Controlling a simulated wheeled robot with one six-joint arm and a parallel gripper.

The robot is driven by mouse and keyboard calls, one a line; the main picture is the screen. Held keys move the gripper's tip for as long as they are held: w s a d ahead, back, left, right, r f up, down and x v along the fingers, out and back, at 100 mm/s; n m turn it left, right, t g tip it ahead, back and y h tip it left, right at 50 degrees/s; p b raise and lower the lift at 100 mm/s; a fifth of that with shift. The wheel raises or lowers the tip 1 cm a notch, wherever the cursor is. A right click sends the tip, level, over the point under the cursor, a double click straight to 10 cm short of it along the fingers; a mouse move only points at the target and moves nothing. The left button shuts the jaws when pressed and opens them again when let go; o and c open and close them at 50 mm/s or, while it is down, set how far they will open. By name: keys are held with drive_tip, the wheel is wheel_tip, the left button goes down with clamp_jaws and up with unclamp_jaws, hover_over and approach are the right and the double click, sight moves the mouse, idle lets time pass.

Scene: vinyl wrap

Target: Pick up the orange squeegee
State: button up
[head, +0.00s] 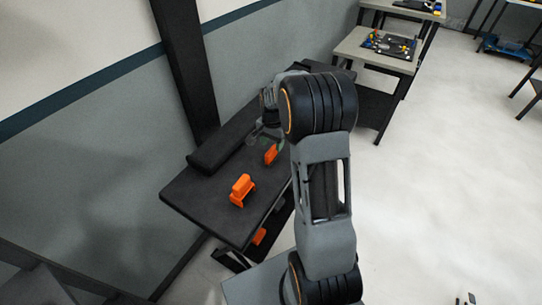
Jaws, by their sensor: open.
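Two orange pieces lie on the dark bench (215,205). The smaller, flat one (270,154) is right by my gripper and looks like the orange squeegee, though it is small in view. The larger one (241,190) is a chunky, handle-like piece nearer the bench's front. My gripper (262,139) is open, low over the bench just behind the flat orange piece. Its fingertips are small and partly blurred into the dark bench, so I cannot tell whether they touch the piece. My arm hides the bench's right side.
A long black roll or bar (225,143) lies along the wall side of the bench. A dark post (183,65) rises behind it. Another orange item (258,236) shows below the bench top.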

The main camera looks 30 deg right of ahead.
sight(272, 149)
drive_tip(key=shift+a+f, duration=0.15)
drive_tip(key=shift+f, duration=2.5)
drive_tip(key=shift+c, duration=0.5)
clamp_jaws()
